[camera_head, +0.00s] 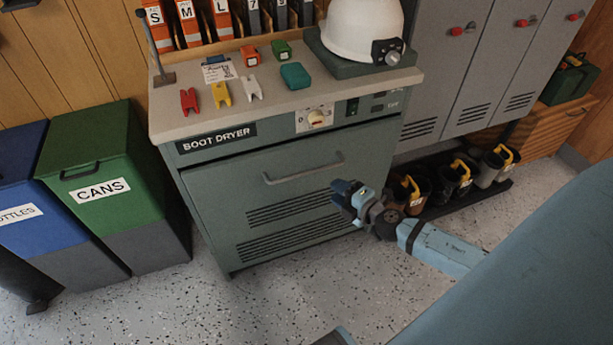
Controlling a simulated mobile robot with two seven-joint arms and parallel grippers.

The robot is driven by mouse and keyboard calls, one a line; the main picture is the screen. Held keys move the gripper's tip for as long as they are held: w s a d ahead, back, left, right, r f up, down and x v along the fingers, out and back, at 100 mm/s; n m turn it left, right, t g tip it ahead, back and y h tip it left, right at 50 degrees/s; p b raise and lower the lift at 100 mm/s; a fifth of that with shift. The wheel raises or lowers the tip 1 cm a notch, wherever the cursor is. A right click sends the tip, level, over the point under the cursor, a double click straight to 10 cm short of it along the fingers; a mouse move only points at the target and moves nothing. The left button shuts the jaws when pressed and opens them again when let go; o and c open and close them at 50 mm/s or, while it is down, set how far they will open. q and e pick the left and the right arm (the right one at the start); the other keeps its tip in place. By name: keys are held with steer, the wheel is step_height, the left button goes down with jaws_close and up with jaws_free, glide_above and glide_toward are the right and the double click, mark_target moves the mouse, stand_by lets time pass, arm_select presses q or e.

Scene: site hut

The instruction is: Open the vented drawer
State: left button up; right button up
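The vented drawer (222,197) is the large grey-green front of the boot dryer, with two rows of dark slots. It looks shut, flush with the cabinet. Its pale bar handle (303,171) runs across the upper part of the front. My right gripper (345,192) is in front of the drawer's right side, below and right of the handle and apart from it in the picture. It covers the right ends of the slots. Its fingers are small and dark, and their gap cannot be made out. My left gripper is not in view.
A white helmet (357,28), small blocks and coloured clips sit on the dryer top (330,96). A green cans bin (107,135) and a blue bin (28,165) stand left. Grey lockers (443,70) and boots (452,177) are right. Speckled floor (290,300) before the drawer is clear.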

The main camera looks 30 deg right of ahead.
mark_target(306, 173)
steer(key=x, duration=1.2)
steer(key=shift+w+a, duration=0.1)
steer(key=shift+w, duration=0.15)
jaws_close()
